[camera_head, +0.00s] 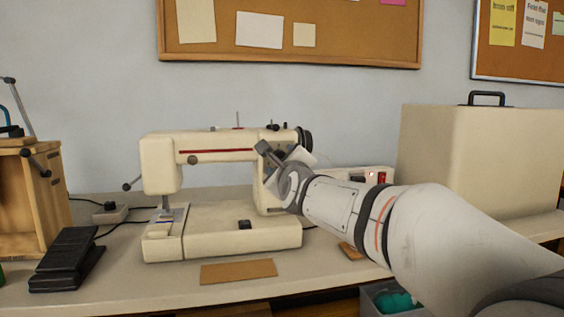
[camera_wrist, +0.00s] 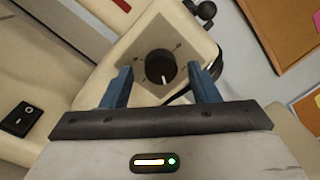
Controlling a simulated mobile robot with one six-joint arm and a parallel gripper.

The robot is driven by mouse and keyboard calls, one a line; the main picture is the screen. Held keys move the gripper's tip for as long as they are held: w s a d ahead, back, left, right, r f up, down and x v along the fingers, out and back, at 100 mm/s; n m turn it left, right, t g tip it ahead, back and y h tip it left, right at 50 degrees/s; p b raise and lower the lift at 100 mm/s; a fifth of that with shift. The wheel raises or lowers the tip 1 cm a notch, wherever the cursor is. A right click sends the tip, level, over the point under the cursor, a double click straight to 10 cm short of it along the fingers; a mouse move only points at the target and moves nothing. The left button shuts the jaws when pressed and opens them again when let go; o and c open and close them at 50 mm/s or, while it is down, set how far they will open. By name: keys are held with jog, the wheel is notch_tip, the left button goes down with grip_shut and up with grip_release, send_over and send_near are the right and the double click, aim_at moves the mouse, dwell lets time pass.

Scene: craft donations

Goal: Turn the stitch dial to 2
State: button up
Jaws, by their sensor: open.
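The cream sewing machine (camera_head: 215,150) stands on the table, with a red stripe along its arm. Its black stitch dial (camera_wrist: 160,66) shows in the wrist view, round with a white pointer line, on a grey plate with small marks. The numbers are too small to read. My gripper (camera_wrist: 165,78) is open, its two blue fingers on either side of the dial with a gap at each side. In the head view my gripper (camera_head: 270,160) is at the right end of the machine and hides the dial.
A black rocker switch (camera_wrist: 21,118) is on the machine's base. A black foot pedal (camera_head: 68,258) is at the left, and a brown card (camera_head: 238,271) lies in front. A large beige case (camera_head: 480,160) stands at the right. A black handwheel (camera_head: 304,139) is close to my gripper.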

jog(key=v, duration=0.7)
jog(key=shift+p, duration=0.4)
jog(key=shift+s, duration=0.1)
jog(key=s+d+r+n+g+h+p, duration=0.2)
jog(key=s+d+n+g+p, duration=0.5)
jog(key=p, duration=1.1)
jog(key=s+d+r+n+g+h+p, duration=0.2)
jog(key=s+d+n+g+p, duration=0.6)
jog(key=s+n+p, duration=0.8)
jog(key=s+d+r+p, duration=0.1)
jog(key=s+d+p, duration=0.1)
jog(key=s, duration=0.2)
jog(key=shift+s+d+p, duration=0.25)
jog(key=shift+p, duration=0.15)
